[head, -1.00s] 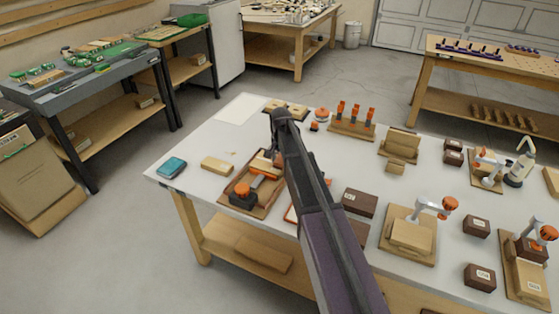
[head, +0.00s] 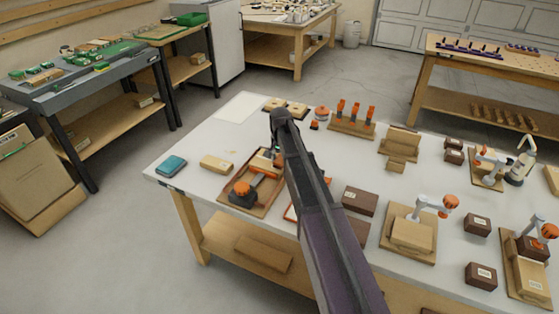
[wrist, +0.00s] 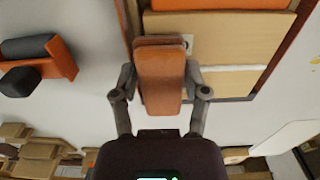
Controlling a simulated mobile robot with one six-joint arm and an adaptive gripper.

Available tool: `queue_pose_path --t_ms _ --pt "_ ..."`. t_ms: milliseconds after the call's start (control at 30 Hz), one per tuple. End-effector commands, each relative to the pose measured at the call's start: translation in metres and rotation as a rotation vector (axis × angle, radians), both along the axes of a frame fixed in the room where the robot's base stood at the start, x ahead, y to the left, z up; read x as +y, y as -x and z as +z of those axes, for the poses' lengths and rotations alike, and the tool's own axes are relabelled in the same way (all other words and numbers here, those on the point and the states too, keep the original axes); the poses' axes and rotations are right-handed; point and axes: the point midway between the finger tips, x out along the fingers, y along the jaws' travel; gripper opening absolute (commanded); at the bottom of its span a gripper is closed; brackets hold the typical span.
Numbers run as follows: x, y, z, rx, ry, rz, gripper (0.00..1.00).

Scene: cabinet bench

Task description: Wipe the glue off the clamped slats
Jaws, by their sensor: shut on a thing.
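My gripper (wrist: 160,78) is shut on a reddish-brown block (wrist: 161,68) with rounded ends. In the head view, my arm partly hides the gripper (head: 277,153), which is over the far end of the wooden tray (head: 222,203). The tray carries a clamp with an orange and black knob (head: 241,190). The wrist view shows pale slats (wrist: 265,35) beyond the block, with an orange bar (wrist: 220,5) and a white strip (wrist: 228,67) across them. The block overlaps the slats in view; I cannot tell whether it touches them.
A teal pad (head: 172,165) and a loose wooden block (head: 216,164) lie left of the tray. A white sheet (head: 242,107) lies behind. An orange-capped stand (head: 352,122), clamp stations (head: 410,235) and dark boxes (head: 360,200) occupy the right side.

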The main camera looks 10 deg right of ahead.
Motion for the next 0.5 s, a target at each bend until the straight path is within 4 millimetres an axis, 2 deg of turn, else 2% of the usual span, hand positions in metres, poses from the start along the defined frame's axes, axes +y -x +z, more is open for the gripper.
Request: queue_pose_path --t_ms 500 --pt "0.0002 0.0000 -0.0060 0.000 0.000 0.000 0.20"
